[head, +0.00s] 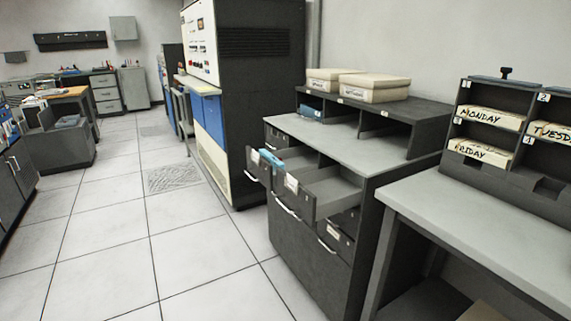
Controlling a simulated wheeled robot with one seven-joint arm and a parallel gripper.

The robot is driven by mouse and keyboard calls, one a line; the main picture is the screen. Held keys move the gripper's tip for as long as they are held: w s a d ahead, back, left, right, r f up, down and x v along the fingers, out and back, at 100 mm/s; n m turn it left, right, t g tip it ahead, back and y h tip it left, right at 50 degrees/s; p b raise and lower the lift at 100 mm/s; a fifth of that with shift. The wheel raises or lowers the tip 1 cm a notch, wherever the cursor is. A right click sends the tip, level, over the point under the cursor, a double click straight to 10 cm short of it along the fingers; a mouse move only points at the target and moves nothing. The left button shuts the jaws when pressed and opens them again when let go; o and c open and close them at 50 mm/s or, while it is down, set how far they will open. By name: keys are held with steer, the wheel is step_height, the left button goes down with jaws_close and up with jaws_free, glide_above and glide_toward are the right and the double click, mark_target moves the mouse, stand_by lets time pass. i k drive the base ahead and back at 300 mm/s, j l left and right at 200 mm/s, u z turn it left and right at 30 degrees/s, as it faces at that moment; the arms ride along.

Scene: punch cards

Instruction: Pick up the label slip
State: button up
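I cannot tell for certain which thing is the label slip. A small white label (291,183) shows on the front of an open grey drawer (330,190) in the dark cabinet (318,247). Another open drawer to its left holds a blue item (271,159) at its front. White blocks with handwriting, one reading MONDAY (480,117) and one reading FRIDAY (480,151), sit in the slots of a dark rack (465,174) at the right. My gripper is not in view.
Two cream boxes (374,95) stand on the shelf unit (425,113) on top of the cabinet. A grey table (480,225) stands at the front right, under the rack. A tall machine (255,90) stands behind the cabinet. The tiled floor (130,240) at left is clear.

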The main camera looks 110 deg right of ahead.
mark_target(255, 155)
steer(key=z, duration=4.05)
